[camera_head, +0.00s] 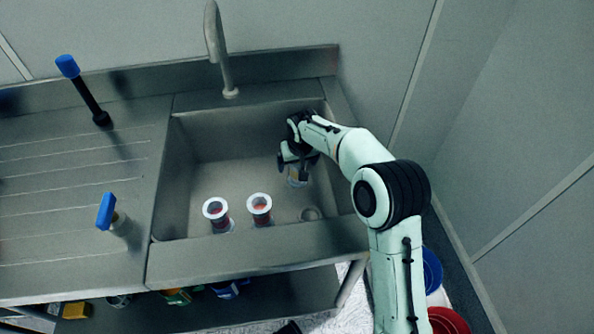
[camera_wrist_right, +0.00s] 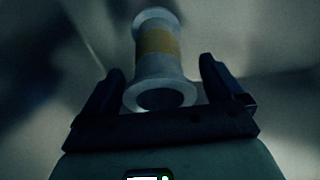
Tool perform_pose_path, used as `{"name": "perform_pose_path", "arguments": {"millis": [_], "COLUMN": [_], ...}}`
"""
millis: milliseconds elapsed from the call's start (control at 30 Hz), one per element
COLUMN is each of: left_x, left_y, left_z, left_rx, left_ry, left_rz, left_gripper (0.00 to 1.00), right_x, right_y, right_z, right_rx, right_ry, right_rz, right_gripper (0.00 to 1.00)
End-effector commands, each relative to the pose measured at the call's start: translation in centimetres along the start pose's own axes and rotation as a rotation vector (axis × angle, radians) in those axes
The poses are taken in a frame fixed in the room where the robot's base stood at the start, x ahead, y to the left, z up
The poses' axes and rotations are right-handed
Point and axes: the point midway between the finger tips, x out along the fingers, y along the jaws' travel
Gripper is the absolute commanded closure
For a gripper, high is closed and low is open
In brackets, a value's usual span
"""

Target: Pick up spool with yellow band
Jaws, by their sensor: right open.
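The spool with the yellow band (camera_wrist_right: 156,42) shows in the right wrist view, pale with flared ends and a yellow band round its middle. It lies between and a little beyond the two fingers of my right gripper (camera_wrist_right: 158,85), which is open. In the head view the spool (camera_head: 297,178) is in the sink at the right, partly hidden under my right gripper (camera_head: 297,165). I cannot tell whether the fingers touch it. My left gripper is not in view.
Two spools with red bands, one at the left (camera_head: 217,214) and one in the middle (camera_head: 260,209), stand upright near the sink's front wall. The faucet (camera_head: 217,50) rises behind the sink (camera_head: 190,150). Blue-topped tools (camera_head: 86,90) (camera_head: 107,212) stand on the left drainboard.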

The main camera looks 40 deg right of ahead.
Motion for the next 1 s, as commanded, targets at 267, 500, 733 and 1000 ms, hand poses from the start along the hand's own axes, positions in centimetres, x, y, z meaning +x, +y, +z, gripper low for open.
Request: {"name": "perform_pose_path", "arguments": {"millis": [267, 500, 733, 1000], "left_x": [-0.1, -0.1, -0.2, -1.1], "left_y": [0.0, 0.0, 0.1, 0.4], "left_z": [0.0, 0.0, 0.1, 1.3], "left_rx": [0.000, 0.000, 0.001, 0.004], "left_ry": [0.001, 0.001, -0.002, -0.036], "left_rz": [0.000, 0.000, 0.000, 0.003], "left_gripper": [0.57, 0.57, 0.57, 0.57], "right_x": [-0.1, -0.1, -0.5, -3.7], "right_y": [0.0, 0.0, 0.0, 0.0], "right_z": [-0.1, -0.1, -0.3, -1.3], "right_rx": [0.000, 0.000, 0.000, 0.001], "right_ry": [0.002, 0.004, 0.005, 0.008], "right_rz": [-0.001, -0.001, -0.001, -0.002], "right_gripper": [0.32, 0.69, 0.69, 0.69]}}
